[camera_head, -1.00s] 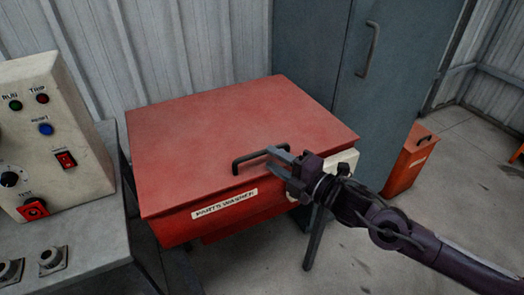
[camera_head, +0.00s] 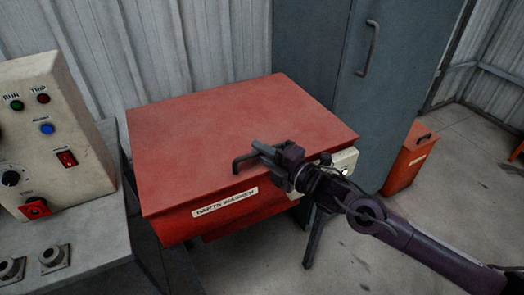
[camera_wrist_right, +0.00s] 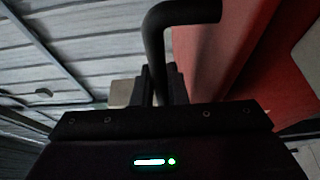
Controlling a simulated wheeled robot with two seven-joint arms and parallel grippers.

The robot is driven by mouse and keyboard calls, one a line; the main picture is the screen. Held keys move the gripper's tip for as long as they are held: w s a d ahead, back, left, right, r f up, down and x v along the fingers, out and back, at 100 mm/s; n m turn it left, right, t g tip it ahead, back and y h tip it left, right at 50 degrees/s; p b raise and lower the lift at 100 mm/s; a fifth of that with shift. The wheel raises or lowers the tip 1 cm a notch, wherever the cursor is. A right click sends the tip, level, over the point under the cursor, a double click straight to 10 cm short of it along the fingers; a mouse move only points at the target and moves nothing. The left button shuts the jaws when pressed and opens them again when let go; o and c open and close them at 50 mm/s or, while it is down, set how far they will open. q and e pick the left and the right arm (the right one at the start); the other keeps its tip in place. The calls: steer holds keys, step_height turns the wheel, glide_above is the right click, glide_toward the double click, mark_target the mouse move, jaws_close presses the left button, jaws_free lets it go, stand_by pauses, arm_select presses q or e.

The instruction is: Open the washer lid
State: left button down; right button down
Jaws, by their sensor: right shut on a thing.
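The red parts washer (camera_head: 255,203) stands in the middle of the head view, with a label on its front. Its flat red lid (camera_head: 230,125) is down. A black bar handle (camera_head: 243,160) sits at the lid's front edge. My right gripper (camera_head: 262,151) is at the right part of this handle and hides that end. In the right wrist view the handle (camera_wrist_right: 185,14) runs down between the fingers of my right gripper (camera_wrist_right: 160,85), which is shut on it. My left gripper is not in view.
A cream control panel (camera_head: 60,140) with buttons stands on a grey bench (camera_head: 90,245) at the left. A blue-grey cabinet (camera_head: 395,90) stands behind the washer at the right. An orange bin (camera_head: 408,160) is beside it. The floor at the front right is clear.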

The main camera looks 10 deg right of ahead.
steer(key=w+a+r+m+g+h+p, duration=0.1)
steer(key=w+r+p, duration=0.4)
steer(key=r+p, duration=0.7)
steer(key=w+a+r+g+h+p, duration=0.1)
steer(key=w+a+r+g+p, duration=0.1)
steer(key=r+p, duration=0.9)
steer(key=shift+w+r+m+g+h+p, duration=0.4)
steer(key=shift+w+g+p, duration=0.3)
steer(key=shift+w+p, duration=0.5)
steer(key=shift+w+f, duration=0.1)
steer(key=shift+w, duration=0.05)
